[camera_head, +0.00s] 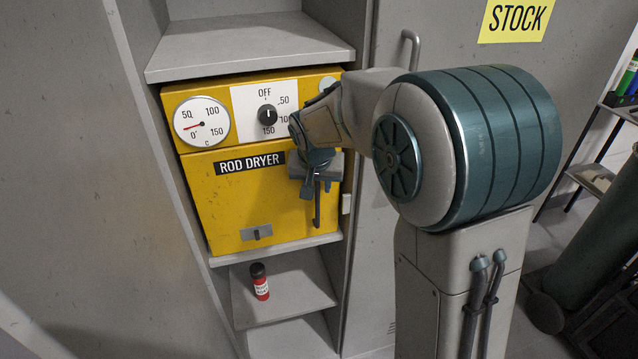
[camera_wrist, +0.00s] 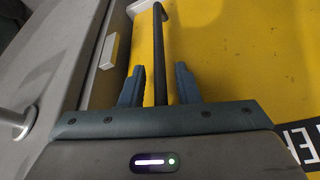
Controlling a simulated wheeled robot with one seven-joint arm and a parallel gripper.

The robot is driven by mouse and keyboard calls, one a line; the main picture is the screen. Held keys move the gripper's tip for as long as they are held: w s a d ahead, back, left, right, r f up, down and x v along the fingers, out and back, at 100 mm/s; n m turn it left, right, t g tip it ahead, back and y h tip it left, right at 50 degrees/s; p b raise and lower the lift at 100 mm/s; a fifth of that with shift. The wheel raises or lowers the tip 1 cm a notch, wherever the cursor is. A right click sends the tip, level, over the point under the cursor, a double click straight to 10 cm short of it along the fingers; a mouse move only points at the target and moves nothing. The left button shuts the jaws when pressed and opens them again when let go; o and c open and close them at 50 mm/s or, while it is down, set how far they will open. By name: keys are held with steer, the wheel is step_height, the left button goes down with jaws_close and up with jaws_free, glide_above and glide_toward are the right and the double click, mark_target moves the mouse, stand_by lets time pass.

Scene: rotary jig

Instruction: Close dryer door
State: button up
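The yellow rod dryer (camera_head: 215,190) sits in a bay of the grey cabinet. Its door, with the "ROD DRYER" label (camera_head: 249,163), looks flush with the dryer front. I see no clear gap at its edges, but my arm hides its upper right part. The dark vertical door handle (camera_head: 317,205) is on the right side of the door. My gripper (camera_head: 312,188) is at this handle. In the wrist view, my gripper (camera_wrist: 160,85) is open, with a finger on each side of the handle bar (camera_wrist: 159,45). Yellow shows between each finger and the bar.
A gauge (camera_head: 202,122) and a dial (camera_head: 267,115) are above the door. A red bottle (camera_head: 260,282) stands on the shelf below. A grey locker door with a handle (camera_head: 411,48) is to the right. A grey shelf (camera_head: 250,48) juts out above the dryer.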

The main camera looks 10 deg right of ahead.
steer(key=shift+a, duration=0.15)
steer(key=d+b+v, duration=0.1)
steer(key=v, duration=1.2)
steer(key=shift+s+a+r, duration=0.15)
steer(key=shift+a+r, duration=0.2)
steer(key=s+d+f+n, duration=0.1)
steer(key=s+d+f, duration=0.1)
steer(key=s+f, duration=0.2)
steer(key=s+d+f+g, duration=0.1)
steer(key=s+d+f, duration=0.2)
steer(key=s, duration=0.7)
steer(key=s+d+f+n+y, duration=0.1)
steer(key=s+d+f, duration=0.2)
steer(key=s+f, duration=0.2)
steer(key=s, duration=0.2)
steer(key=shift+s+d+n, duration=0.15)
steer(key=shift+s+n, duration=0.15)
steer(key=shift+o, duration=0.4)
